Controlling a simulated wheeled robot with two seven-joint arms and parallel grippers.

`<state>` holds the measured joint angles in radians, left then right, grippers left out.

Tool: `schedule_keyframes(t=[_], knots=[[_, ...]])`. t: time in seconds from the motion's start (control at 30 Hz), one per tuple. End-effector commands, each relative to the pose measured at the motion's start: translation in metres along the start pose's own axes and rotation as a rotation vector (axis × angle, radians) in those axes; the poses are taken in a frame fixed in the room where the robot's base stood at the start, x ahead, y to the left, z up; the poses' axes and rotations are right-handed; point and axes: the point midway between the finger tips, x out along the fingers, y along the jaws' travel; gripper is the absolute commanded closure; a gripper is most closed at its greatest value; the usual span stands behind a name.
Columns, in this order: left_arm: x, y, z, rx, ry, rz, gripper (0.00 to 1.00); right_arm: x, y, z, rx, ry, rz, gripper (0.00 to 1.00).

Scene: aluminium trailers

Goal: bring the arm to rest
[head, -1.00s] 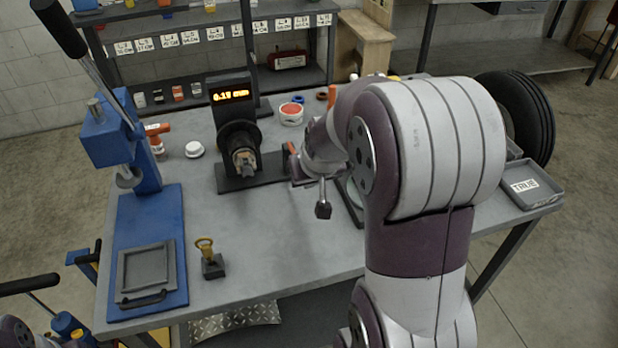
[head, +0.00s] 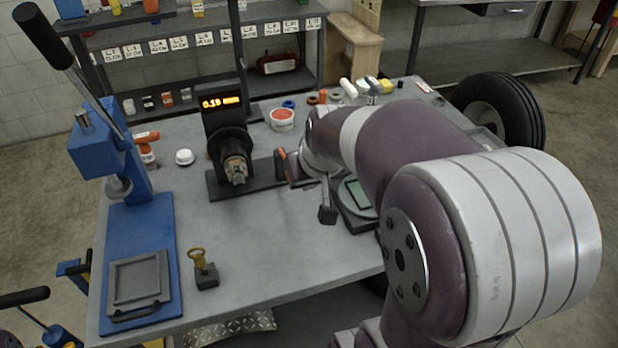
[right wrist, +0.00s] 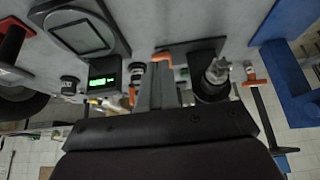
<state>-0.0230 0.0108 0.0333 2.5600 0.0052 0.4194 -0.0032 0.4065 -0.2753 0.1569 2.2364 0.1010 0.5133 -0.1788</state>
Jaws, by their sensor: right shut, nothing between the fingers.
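My right arm (head: 440,215) comes in from the lower right and reaches over the grey bench (head: 270,245). In the head view its hand (head: 300,175) is low over the bench, just right of the black dial stand with an orange-lit display (head: 222,103). The fingertips are hard to make out there. In the right wrist view the two fingers of the right gripper (right wrist: 165,88) are together with nothing held. An orange lever (right wrist: 163,57) shows close beyond them; I cannot tell if they touch. My left gripper is out of view.
A blue lever press (head: 140,240) stands at the bench's left, with a small yellow-handled block (head: 204,268) nearby. A scale (head: 358,200) lies right of the hand. Small parts line the back edge, before a labelled shelf (head: 180,58). The front middle is clear. A tyre (head: 505,105) stands behind.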

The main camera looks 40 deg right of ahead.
Motion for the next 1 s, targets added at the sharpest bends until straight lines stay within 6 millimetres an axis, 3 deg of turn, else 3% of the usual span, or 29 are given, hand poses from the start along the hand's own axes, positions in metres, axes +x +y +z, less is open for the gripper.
schedule_keyframes(t=[0.37,0.43,0.6,0.7,1.0], knots=[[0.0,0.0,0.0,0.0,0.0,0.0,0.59,0.0,0.0,-0.001,0.014,0.003,0.001,1.0],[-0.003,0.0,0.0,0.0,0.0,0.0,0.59,0.01,-0.003,0.019,0.044,-0.042,0.005,1.0],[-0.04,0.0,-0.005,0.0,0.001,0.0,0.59,0.021,-0.067,0.093,-0.149,-0.301,-0.066,1.0],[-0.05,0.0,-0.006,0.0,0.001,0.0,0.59,0.018,-0.091,0.122,-0.277,-0.39,-0.095,1.0],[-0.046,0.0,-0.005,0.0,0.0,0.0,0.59,0.022,-0.099,0.126,-0.311,-0.395,-0.105,1.0]])
